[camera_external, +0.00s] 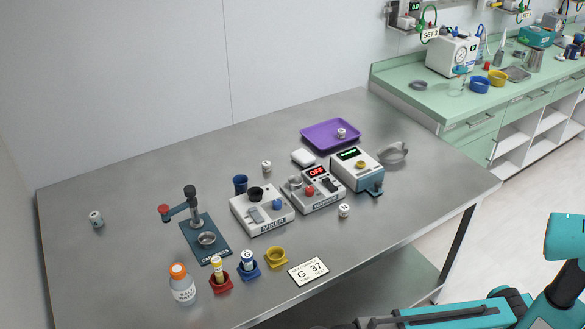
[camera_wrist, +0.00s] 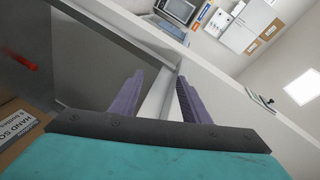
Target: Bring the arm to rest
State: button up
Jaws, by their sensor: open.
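My gripper (camera_wrist: 158,98) shows in the wrist view, with two purple-grey fingers spread apart and nothing between them. It points away from the table, toward a wall edge and a tilted view of the room. In the external view my teal arm (camera_external: 470,312) lies low at the bottom right, in front of the table. The gripper itself cannot be made out there.
The steel table (camera_external: 120,255) holds a mixer (camera_external: 262,212), a warmer (camera_external: 318,195), a purple tray (camera_external: 318,134), a capper stand (camera_external: 205,240) and an orange-capped bottle (camera_external: 182,288). A green counter (camera_external: 445,100) stands at the right. In the wrist view, a cardboard box (camera_wrist: 18,135) is at the left.

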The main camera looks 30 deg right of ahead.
jog(key=w+d+f+n+t+h+b, duration=0.1)
jog(key=w+d+f+n+h, duration=0.15)
jog(key=w+d+f, duration=0.6)
jog(key=w+d+f+n+t+h+b, duration=0.15)
jog(key=w+d+f+h, duration=0.35)
jog(key=f, duration=0.7)
jog(key=w+d+f+m+g+h+p, duration=0.15)
jog(key=w+d+f+p, duration=0.4)
jog(key=d, duration=0.65)
jog(key=w+d+f+n+h+p, duration=0.1)
jog(key=w+d+f+h+p, duration=0.35)
jog(key=d, duration=0.85)
jog(key=s+d+f+m+g+h+p, duration=0.1)
jog(key=s+d+f+p, duration=0.25)
jog(key=d, duration=0.45)
jog(key=s+d+f+m+g+h+p, duration=0.15)
jog(key=d+p, duration=0.25)
jog(key=d, duration=0.5)
jog(key=s+d+f+g+p, duration=0.2)
jog(key=s+d+f+p, duration=0.15)
jog(key=d, duration=0.45)
jog(key=s+d+r+m+g+p, duration=0.2)
jog(key=s+d+g+p, duration=0.3)
jog(key=s+d+p, duration=0.6)
jog(key=s+d+r, duration=0.1)
jog(key=s+d, duration=0.3)
jog(key=s, duration=0.3)
jog(key=shift+s+d+r+m, duration=0.25)
jog(key=shift+d+m, duration=0.05)
jog(key=shift+m, duration=0.1)
